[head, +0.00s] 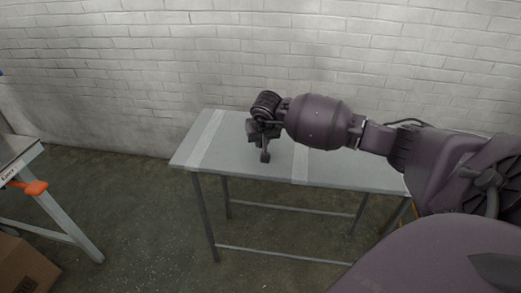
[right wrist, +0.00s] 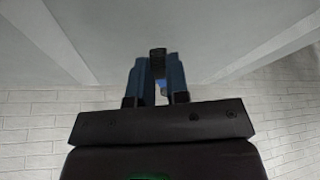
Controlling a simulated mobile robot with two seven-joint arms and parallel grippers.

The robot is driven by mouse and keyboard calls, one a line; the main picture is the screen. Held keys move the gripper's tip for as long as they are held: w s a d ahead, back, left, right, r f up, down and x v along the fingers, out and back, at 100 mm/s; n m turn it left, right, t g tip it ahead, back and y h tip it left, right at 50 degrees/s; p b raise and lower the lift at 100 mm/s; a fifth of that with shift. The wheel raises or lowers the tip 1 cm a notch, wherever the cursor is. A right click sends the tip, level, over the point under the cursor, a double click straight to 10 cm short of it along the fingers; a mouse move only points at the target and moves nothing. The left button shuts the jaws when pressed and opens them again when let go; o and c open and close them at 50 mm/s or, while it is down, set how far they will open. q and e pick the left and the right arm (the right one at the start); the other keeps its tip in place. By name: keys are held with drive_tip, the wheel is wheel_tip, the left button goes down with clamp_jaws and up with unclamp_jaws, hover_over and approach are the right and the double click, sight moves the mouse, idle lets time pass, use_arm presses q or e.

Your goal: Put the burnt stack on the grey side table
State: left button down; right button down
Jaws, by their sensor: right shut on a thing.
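The grey side table (head: 335,168) stands against the brick wall in the head view, and its top also fills the upper part of the right wrist view (right wrist: 235,35). My right gripper (head: 264,146) is over the left half of that table. In the right wrist view its two fingers (right wrist: 158,72) are shut on a small dark block (right wrist: 158,55), which looks like the burnt stack. The fingers hide part of it. I cannot tell whether the block touches the table top. My left gripper is not in view.
The visible top of the side table is bare, with paler strips across it. Another table (head: 18,152) with an orange part (head: 36,187) stands at the left edge. A cardboard box (head: 25,268) is on the floor below it. The brick wall (head: 120,75) closes the back.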

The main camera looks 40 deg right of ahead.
drive_tip(key=shift+f+b, duration=0.3)
drive_tip(key=shift+f, duration=1.65)
drive_tip(key=shift+f, duration=0.15)
drive_tip(key=c, duration=1.1)
unclamp_jaws()
